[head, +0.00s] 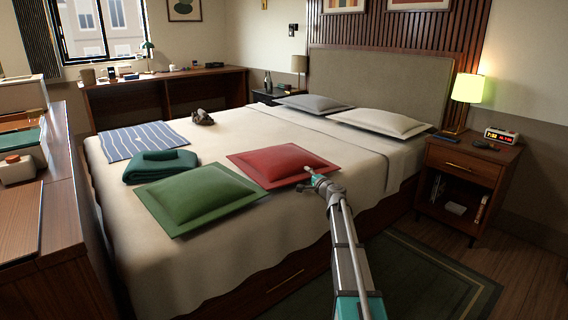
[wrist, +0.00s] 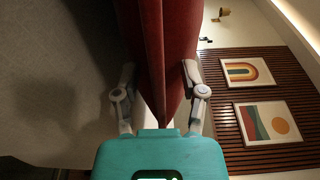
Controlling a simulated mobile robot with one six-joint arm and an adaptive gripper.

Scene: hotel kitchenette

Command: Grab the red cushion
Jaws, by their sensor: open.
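The red cushion (head: 278,163) lies flat on the bed, near its right edge, beside the green cushion (head: 198,196). My gripper (head: 314,181) is at the red cushion's right corner in the head view. In the wrist view the red cushion (wrist: 163,35) reaches down between the two fingers of my gripper (wrist: 159,75). The fingers are open, one on each side of the cushion's edge. I cannot tell whether either finger touches it. The rest of the cushion runs out of the wrist view at the top.
The bed (head: 265,222) also bears a folded green blanket (head: 160,166), a blue striped cloth (head: 143,141), a small brown item (head: 203,117) and two pale pillows. A nightstand (head: 464,178) with a lit lamp (head: 468,90) stands right. A rug (head: 425,280) covers the floor there.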

